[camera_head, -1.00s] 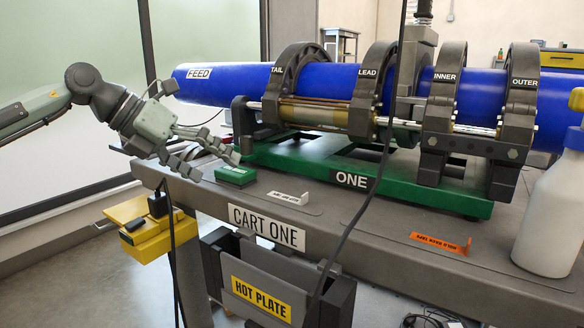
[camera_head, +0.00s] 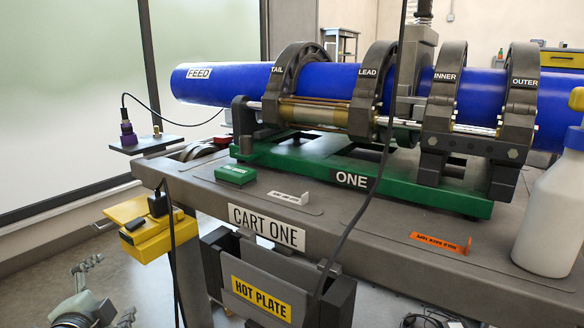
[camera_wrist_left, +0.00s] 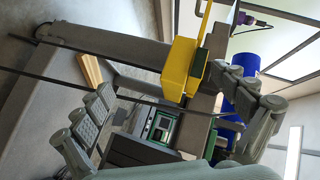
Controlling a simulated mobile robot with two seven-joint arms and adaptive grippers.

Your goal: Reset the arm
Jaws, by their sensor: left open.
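My left gripper (camera_head: 106,292) is low at the bottom left of the head view, in front of the cart and below its top. Its two fingers are spread apart with nothing between them. In the left wrist view its fingers (camera_wrist_left: 168,108) also stand wide apart and empty. The rest of my left arm is mostly out of the head view. My right gripper is in neither view.
The cart top (camera_head: 330,216) carries a green frame (camera_head: 290,160) clamping a blue pipe (camera_head: 225,85). A yellow box (camera_head: 148,238) hangs at the cart's left end, above my gripper. A white bottle (camera_head: 552,215) stands right. Floor at lower left is open.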

